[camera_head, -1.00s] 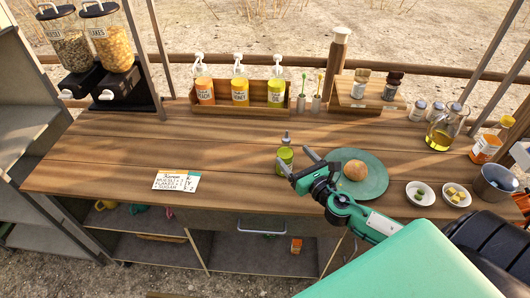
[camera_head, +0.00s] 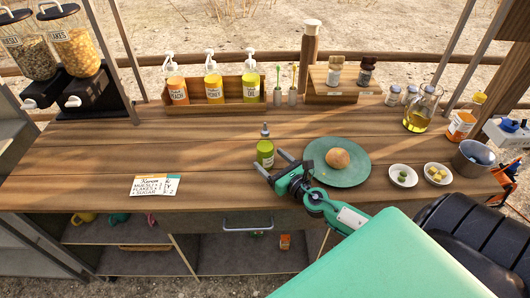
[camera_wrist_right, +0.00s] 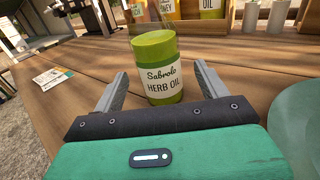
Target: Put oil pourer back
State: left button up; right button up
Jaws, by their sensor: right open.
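The oil pourer is a small green bottle (camera_head: 265,150) with a grey spout, upright on the wooden counter left of the green plate. In the right wrist view the bottle (camera_wrist_right: 158,68) shows its "Sabrolo Herb Oil" label; its top is cut off by the frame edge. My right gripper (camera_head: 271,164) is open just in front of the bottle. In the wrist view its two fingers (camera_wrist_right: 160,90) point at the bottle, one on each side of its lower part, with gaps visible. My left gripper is not in view.
A green plate (camera_head: 346,174) with a bun (camera_head: 338,158) is close to the right gripper. Two small white bowls (camera_head: 402,176) stand further right. A wooden rack (camera_head: 240,108) with several pump bottles stands at the back. The counter's left middle is mostly clear, apart from a card (camera_head: 155,186).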

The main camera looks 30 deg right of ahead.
aim_at(262, 151)
jog(key=shift+w+a+p, duration=0.15)
jog(key=shift+w+p, duration=0.15)
jog(key=shift+w, duration=1.05)
jog(key=shift+w+a+p, duration=0.1)
jog(key=shift+w+p, duration=0.15)
jog(key=shift+w, duration=1.05)
jog(key=c, duration=1.2)
jog(key=shift+r, duration=0.1)
jog(key=shift+c, duration=0.8)
jog(key=shift+r, duration=0.1)
